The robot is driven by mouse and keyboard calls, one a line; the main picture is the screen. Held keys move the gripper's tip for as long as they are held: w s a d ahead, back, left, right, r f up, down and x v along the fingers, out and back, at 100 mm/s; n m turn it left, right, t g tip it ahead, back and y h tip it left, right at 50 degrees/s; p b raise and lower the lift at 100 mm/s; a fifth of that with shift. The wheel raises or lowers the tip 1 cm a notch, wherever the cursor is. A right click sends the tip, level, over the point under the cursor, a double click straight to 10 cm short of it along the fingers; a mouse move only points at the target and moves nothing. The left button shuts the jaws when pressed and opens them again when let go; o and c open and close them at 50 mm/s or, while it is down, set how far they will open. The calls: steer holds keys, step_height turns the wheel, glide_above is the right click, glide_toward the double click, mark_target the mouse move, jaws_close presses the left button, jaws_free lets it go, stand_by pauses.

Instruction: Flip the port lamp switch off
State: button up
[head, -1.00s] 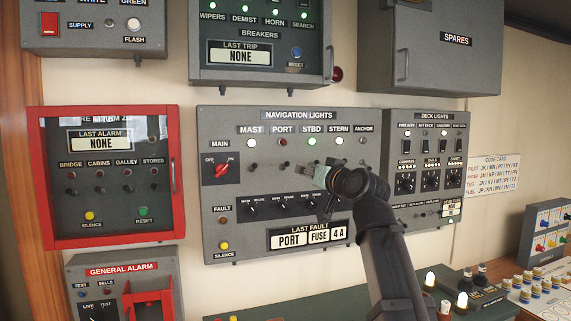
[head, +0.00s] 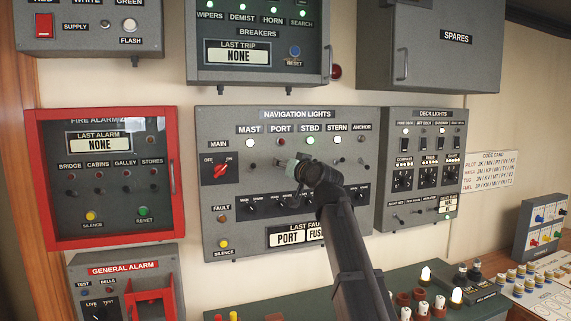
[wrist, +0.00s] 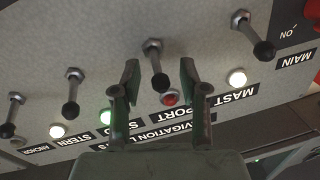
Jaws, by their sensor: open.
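The port switch is a metal toggle (wrist: 156,66) with a dark ball tip. In the upside-down wrist view it sits between my open fingers (wrist: 159,75), with a gap visible on both sides. Its tip points toward the port lamp (wrist: 170,98), a small red lamp that also shows under the PORT label in the head view (head: 281,142). In the head view my gripper (head: 290,165) is at the navigation lights panel (head: 225,125), just below the port lamp. My gripper and wrist hide part of the switch row there.
The mast toggle (wrist: 264,50) and the stbd toggle (wrist: 71,93) flank the port one closely. The mast lamp (head: 250,143) and stbd lamp (head: 310,141) are lit. A red main rotary switch (head: 221,171) is at the left. The deck lights panel (head: 458,135) adjoins at the right.

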jaws_close()
